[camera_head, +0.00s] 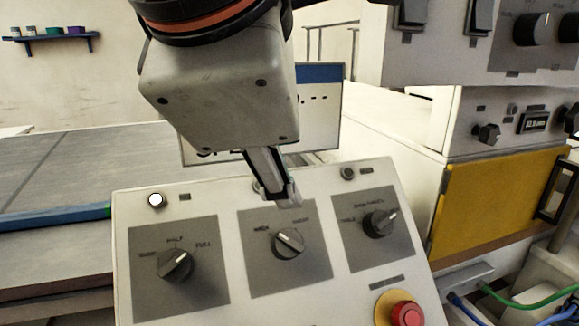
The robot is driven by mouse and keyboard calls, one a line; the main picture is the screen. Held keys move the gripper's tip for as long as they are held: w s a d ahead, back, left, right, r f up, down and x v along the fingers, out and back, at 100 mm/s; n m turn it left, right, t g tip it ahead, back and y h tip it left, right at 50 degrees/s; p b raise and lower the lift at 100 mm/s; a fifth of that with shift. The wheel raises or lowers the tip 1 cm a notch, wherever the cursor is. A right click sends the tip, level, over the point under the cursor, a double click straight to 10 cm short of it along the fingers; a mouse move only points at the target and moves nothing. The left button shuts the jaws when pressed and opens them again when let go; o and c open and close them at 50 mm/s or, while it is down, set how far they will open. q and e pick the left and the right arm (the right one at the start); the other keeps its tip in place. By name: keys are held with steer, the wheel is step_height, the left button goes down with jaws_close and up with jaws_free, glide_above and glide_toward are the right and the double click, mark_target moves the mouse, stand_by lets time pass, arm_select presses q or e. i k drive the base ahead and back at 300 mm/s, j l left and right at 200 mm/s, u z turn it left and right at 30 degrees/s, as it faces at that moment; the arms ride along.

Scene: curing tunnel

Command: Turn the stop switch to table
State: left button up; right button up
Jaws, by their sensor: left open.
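A sloping white control panel (120,260) carries three dark rotary switches on grey plates. The right switch (379,223) has a label that seems to read TABLE on its left; its pointer is turned to the upper right, away from that label. The label above it is too small to read surely. I take this as the stop switch. My left gripper (277,192) comes down from above over the panel's upper edge, above the middle switch (289,243). It is open and empty, left of the right switch and apart from it. My right gripper is out of view.
The left switch (174,264) has HALF and FULL labels. A red button (406,314) on a yellow base sits at the panel's lower right. A white cabinet with a yellow door (498,205) stands right, under an overhanging control box (450,62). A grey table (75,165) lies left.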

mark_target(376, 224)
steer(key=k+l, duration=0.25)
steer(key=k, duration=0.25)
steer(key=k+l, duration=0.2)
steer(key=k, duration=0.25)
